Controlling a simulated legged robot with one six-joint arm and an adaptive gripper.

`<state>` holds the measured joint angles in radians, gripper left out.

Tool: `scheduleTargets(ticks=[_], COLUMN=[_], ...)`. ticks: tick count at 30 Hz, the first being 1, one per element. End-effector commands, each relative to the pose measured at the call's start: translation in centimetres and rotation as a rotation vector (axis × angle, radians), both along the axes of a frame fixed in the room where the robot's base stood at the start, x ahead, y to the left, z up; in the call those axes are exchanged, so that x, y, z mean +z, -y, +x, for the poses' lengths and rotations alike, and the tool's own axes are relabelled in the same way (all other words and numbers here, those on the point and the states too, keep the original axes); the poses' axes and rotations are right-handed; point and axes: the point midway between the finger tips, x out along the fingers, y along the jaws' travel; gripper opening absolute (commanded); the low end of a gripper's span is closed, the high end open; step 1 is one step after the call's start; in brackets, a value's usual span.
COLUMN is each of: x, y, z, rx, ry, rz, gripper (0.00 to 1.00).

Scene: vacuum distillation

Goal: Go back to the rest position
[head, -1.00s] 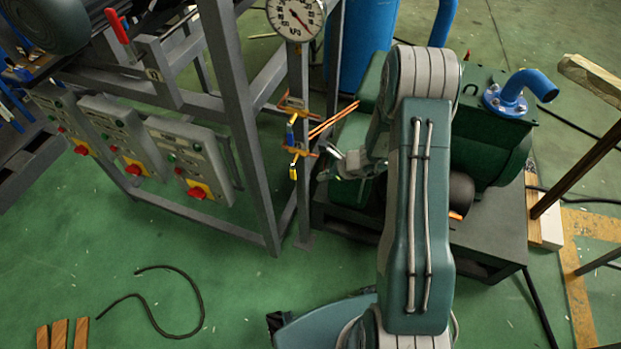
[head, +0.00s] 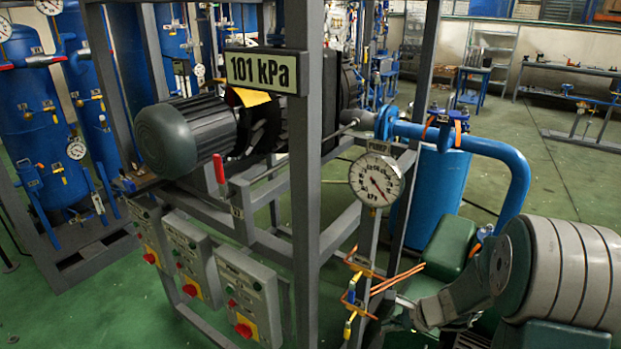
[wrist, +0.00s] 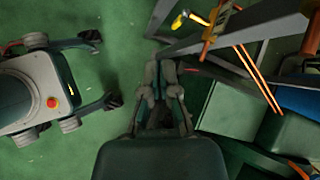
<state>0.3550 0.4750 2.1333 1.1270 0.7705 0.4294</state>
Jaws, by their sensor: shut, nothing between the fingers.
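My gripper (wrist: 163,80) shows in the wrist view, near the middle, with its fingers shut together and nothing between them. It hangs over the green floor beside a grey frame rail. In the head view my arm fills the lower right corner, and its gripper end is hard to make out there. The small valves with blue and yellow handles (head: 349,310) sit on orange-brown pipes just left of my arm. In the wrist view a yellow handle (wrist: 180,21) is above my gripper, apart from it.
A grey steel frame (head: 304,200) carries control boxes (head: 248,299), a pressure gauge (head: 377,181) and a 101 kPa display (head: 264,70). A green pump body (head: 455,245) and a blue pipe (head: 508,158) stand close to my arm. Open green floor (head: 90,305) lies at the lower left.

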Motion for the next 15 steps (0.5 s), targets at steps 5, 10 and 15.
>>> scheduleTargets(ticks=[5, 10, 15], x=[6.0, 10.5, 14.3], y=[-2.4, -4.1, -5.2], z=[-2.5, -5.5, -9.0], rx=[0.267, 0.506, 0.734], ry=[0.134, 0.246, 0.35], rz=[-0.143, -0.288, -0.443], gripper=[0.0, 0.0, 0.0])
